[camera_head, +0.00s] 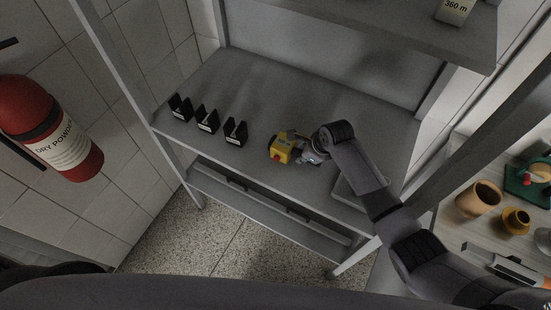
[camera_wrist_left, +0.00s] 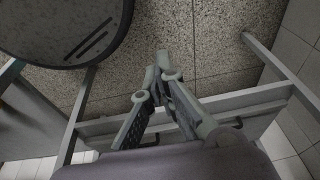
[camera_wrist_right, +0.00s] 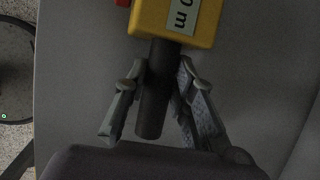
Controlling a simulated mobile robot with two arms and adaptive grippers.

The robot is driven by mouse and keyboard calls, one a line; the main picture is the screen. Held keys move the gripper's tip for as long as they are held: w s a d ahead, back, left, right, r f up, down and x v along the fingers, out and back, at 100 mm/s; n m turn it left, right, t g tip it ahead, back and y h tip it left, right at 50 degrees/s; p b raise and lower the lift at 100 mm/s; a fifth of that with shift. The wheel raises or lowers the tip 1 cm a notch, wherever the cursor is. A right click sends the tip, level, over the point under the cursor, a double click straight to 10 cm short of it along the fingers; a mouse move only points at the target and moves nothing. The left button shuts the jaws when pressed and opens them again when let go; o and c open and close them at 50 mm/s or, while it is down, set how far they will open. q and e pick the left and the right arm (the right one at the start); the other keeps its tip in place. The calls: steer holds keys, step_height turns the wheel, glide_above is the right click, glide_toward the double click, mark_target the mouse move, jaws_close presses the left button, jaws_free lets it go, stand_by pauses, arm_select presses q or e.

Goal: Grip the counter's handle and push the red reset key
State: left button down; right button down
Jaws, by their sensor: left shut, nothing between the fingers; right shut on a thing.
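The counter (camera_head: 284,148) is a small yellow box on the grey shelf board, with a red key (camera_head: 276,158) on its near side. In the right wrist view the yellow body (camera_wrist_right: 190,22) carries a label ending in "0 m", and the red key (camera_wrist_right: 122,2) is cut off by the top edge. Its dark round handle (camera_wrist_right: 154,95) points toward my right gripper (camera_wrist_right: 160,88), whose fingers are shut on it, one on each side. My right gripper also shows in the head view (camera_head: 311,156). My left gripper (camera_wrist_left: 158,82) is shut and empty, above the floor.
Several black holders (camera_head: 207,120) stand in a row left of the counter. An upper shelf (camera_head: 390,30) overhangs the back, with a "360 m" card (camera_head: 455,10). A fire extinguisher (camera_head: 50,125) is at left. A side table (camera_head: 465,235) with pots is at right.

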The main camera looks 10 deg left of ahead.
mark_target(277, 158)
arm_select(q)
steer(key=w+d+r+m+t+h, duration=0.1)
steer(key=w+d+r+m+t, duration=0.1)
steer(key=w+r, duration=0.55)
steer(key=w+d+r+m+t, duration=0.1)
steer(key=w+d+r+m, duration=0.3)
steer(key=w, duration=0.6)
steer(key=w+d+r+m+t+h, duration=0.1)
steer(key=w+d+r, duration=0.2)
steer(key=r, duration=0.5)
steer(key=w+d+r+m+t+h, duration=0.1)
steer(key=w+d+r, duration=0.2)
steer(key=r, duration=0.6)
steer(key=shift+w+m+h, duration=0.4)
steer(key=shift+w, duration=0.15)
steer(key=shift+d, duration=0.1)
steer(key=shift+w+d, duration=0.55)
steer(key=shift+w, duration=0.8)
steer(key=shift+w+d, duration=0.55)
steer(key=shift+w, duration=0.85)
steer(key=shift+w+d, duration=0.55)
steer(key=shift+w, duration=0.8)
steer(key=shift+w+d, duration=0.15)
steer(key=shift+w, duration=0.25)
